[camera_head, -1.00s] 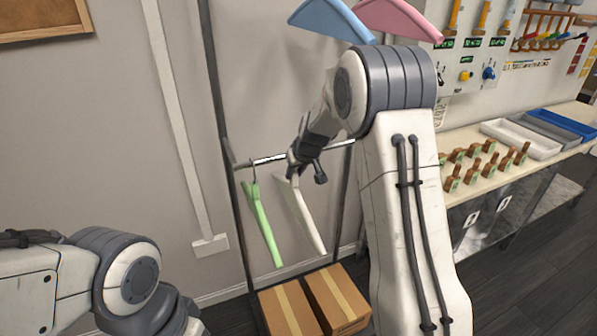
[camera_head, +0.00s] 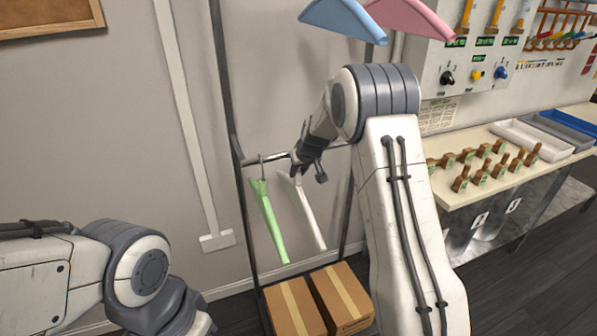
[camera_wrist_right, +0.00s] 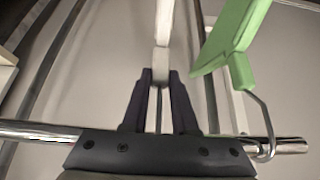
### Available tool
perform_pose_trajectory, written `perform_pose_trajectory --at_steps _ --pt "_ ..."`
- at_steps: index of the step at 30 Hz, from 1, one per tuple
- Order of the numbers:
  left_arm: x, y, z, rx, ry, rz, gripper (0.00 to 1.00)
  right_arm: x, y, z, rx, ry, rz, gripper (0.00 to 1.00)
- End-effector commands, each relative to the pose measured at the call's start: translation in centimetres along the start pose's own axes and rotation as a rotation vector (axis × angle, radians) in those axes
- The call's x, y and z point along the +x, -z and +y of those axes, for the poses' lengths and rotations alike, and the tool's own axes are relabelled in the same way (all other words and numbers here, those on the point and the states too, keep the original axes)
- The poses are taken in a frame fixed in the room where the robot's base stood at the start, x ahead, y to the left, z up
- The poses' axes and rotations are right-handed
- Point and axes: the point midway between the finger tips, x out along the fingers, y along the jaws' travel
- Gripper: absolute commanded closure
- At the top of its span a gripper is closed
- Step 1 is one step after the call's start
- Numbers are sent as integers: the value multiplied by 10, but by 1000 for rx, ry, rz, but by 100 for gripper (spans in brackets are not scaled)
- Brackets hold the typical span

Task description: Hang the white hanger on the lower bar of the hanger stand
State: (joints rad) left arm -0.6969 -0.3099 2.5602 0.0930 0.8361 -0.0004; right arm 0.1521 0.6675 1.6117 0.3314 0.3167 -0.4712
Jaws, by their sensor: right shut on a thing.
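The white hanger (camera_head: 308,215) hangs down from my right gripper (camera_head: 303,170) in the head view, just right of the green hanger. My right gripper is at the lower bar (camera_head: 335,145) of the stand. In the right wrist view its fingers (camera_wrist_right: 160,85) are shut on the white hanger (camera_wrist_right: 163,35) at its narrow neck. The lower bar (camera_wrist_right: 40,131) runs across behind the gripper body there. The white hanger's hook is hidden, so I cannot tell whether it is around the bar. My left gripper is out of view; only my left arm shows.
A green hanger (camera_head: 268,220) hangs by its hook on the lower bar, close to the white one. Blue (camera_head: 345,20) and pink (camera_head: 412,20) hangers are above. Cardboard boxes (camera_head: 295,308) sit at the stand's base. A workbench (camera_head: 475,190) stands at the right.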

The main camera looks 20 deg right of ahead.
Motion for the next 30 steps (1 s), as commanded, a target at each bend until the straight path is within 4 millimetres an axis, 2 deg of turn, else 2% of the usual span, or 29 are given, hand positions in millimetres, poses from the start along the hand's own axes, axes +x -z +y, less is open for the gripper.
perform_pose_trajectory --at_steps 8,9,11,12,23,26,30 --pt "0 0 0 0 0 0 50 0 0 0 0 0 1 100" --pt "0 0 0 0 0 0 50 0 0 0 0 0 1 70" --pt "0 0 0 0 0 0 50 0 0 0 0 0 1 47" --pt "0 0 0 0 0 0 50 0 0 0 0 0 1 38" --pt "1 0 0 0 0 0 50 -3 0 0 0 0 0 38" --pt "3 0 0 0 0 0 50 -15 1 0 -1 -1 3 38" --pt "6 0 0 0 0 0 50 -43 1 0 -1 -1 6 38"
